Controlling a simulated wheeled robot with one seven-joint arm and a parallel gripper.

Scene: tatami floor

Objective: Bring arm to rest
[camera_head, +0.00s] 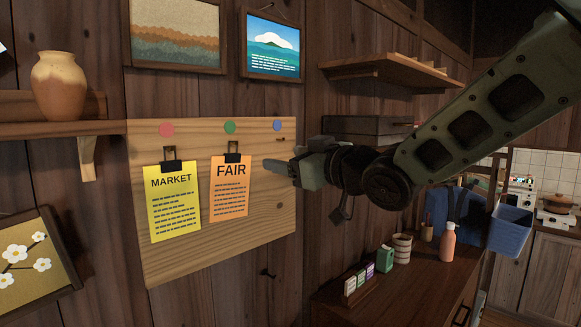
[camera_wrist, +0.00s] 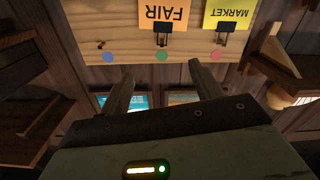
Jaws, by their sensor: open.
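My gripper (camera_head: 272,165) is in front of the right part of a wooden notice board (camera_head: 260,240), just right of the orange FAIR sheet (camera_head: 230,190). In the wrist view my gripper (camera_wrist: 160,75) shows two fingers spread apart with nothing between them. The FAIR sheet and the yellow MARKET sheet (camera_head: 173,205) hang from black clips on the board. Both sheets show upside down in the wrist view. My arm reaches in from the upper right. I cannot tell whether a fingertip touches the board.
A shelf with a vase (camera_head: 60,85) is at left. Framed pictures (camera_head: 273,47) hang above the board. A wall shelf (camera_head: 390,72) is at right. Below it, a counter (camera_head: 380,285) holds a bottle (camera_head: 447,243), a cup (camera_head: 402,249) and small boxes. A blue bin (camera_head: 510,229) stands farther right.

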